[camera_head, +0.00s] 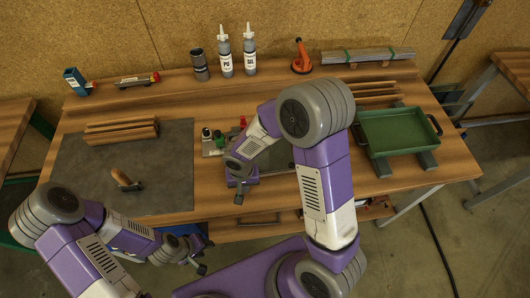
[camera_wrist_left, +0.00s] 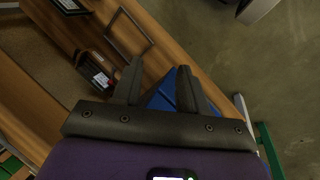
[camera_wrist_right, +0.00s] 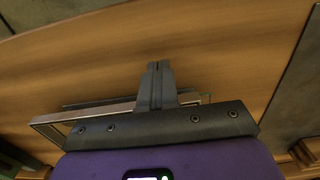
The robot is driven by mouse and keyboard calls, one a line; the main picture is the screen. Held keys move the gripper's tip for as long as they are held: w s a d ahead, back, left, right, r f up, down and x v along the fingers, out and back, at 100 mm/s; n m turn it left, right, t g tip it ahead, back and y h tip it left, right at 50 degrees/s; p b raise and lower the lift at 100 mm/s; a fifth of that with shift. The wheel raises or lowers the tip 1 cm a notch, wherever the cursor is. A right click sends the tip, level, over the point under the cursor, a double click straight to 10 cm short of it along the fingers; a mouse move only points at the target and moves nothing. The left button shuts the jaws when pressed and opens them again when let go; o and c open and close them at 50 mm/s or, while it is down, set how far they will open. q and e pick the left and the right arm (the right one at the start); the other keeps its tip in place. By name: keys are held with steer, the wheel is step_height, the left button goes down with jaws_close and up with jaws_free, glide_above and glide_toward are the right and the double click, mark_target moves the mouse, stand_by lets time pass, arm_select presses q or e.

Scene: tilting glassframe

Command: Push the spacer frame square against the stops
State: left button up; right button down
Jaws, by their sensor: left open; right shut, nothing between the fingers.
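A thin silver-edged frame (camera_wrist_right: 85,114), which looks like the spacer frame, lies on the wooden bench in the right wrist view, with a dark bar along its far side. My right gripper (camera_wrist_right: 158,66) is shut and empty, and its fingers and mount cover much of the frame; contact cannot be told. In the head view, my right gripper (camera_head: 239,197) is at the bench's front edge, and my right arm hides most of the frame area. The stops cannot be made out. My left gripper (camera_wrist_left: 158,72) is open and empty, low in front of the bench (camera_head: 204,256).
A grey mat (camera_head: 75,180) with wooden strips (camera_head: 121,130) and a wood-handled tool (camera_head: 126,181) covers the bench's left. A green tray (camera_head: 398,130) stands at the right. Bottles (camera_head: 225,55) line the back. A blue bin (camera_wrist_left: 165,94) is below my left gripper.

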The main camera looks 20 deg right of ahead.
steer(key=shift+w+d+p, duration=0.15)
steer(key=shift+w+d, duration=0.05)
steer(key=shift+w, duration=0.45)
steer(key=shift+w+d+p, duration=0.15)
steer(key=shift+w, duration=0.45)
stand_by(1.8)
steer(key=shift+s, duration=0.15)
steer(key=shift+s+a+b, duration=0.25)
steer(key=shift+s+b, duration=0.3)
step_height(320, 180, up, 7)
steer(key=p, duration=0.4)
steer(key=shift+p, duration=0.35)
steer(key=shift+s, duration=0.1)
stand_by(0.4)
